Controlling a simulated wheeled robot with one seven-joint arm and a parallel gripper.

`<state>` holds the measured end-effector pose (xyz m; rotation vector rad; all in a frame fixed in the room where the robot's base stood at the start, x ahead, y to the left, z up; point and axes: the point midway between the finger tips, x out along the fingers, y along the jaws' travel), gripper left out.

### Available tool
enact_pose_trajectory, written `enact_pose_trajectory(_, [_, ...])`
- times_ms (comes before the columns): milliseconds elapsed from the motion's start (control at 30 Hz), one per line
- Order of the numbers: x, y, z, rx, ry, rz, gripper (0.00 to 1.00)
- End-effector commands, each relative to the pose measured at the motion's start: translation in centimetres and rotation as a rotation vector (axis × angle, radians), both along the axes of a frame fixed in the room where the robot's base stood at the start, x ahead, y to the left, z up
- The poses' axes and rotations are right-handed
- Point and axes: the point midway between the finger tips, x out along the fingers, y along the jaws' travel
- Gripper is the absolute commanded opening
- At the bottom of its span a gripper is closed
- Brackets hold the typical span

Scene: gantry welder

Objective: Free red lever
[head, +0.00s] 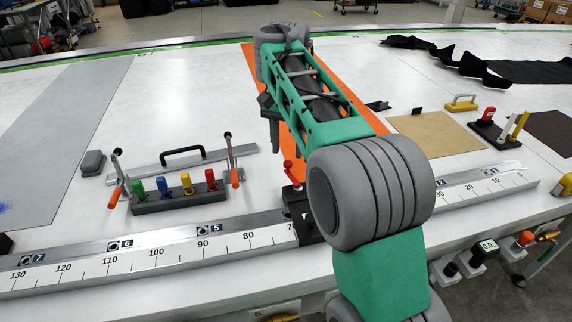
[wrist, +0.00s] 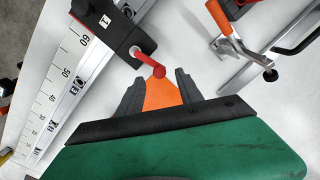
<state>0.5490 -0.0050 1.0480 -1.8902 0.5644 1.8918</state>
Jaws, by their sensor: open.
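The red lever (head: 290,173) sticks up from a black block (head: 296,200) on the scale rail, just left of my forearm in the head view. In the wrist view the red lever (wrist: 150,62) points from the black block (wrist: 108,24) toward my gripper, and its rounded tip lies near the gap between the fingers. My gripper (wrist: 158,82) is open and empty, with the two dark fingers apart. In the head view my gripper (head: 272,125) hangs above the orange strip, beyond the lever. I cannot tell whether the fingers touch the lever.
The scale rail (head: 160,252) runs along the table's front edge. A rack with coloured handles (head: 180,203) and orange-tipped clamps (head: 235,178) stand left of the lever. A brown sheet (head: 435,133) and a yellow handle (head: 461,103) lie to the right.

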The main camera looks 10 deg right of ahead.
Motion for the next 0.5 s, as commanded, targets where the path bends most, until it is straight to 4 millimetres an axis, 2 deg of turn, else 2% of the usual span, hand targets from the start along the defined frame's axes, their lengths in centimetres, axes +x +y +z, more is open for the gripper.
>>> enact_pose_trajectory(33, [0.0, -0.1, -2.1, -0.001, 0.001, -0.001, 0.43])
enact_pose_trajectory(133, [0.0, -0.1, -3.5, -0.001, -0.001, -0.001, 0.43])
enact_pose_trajectory(267, [0.0, 0.0, -4.2, -0.001, -0.002, 0.001, 0.43])
enact_pose_trajectory(500, [0.0, 0.0, -4.1, -0.001, -0.001, 0.004, 0.43])
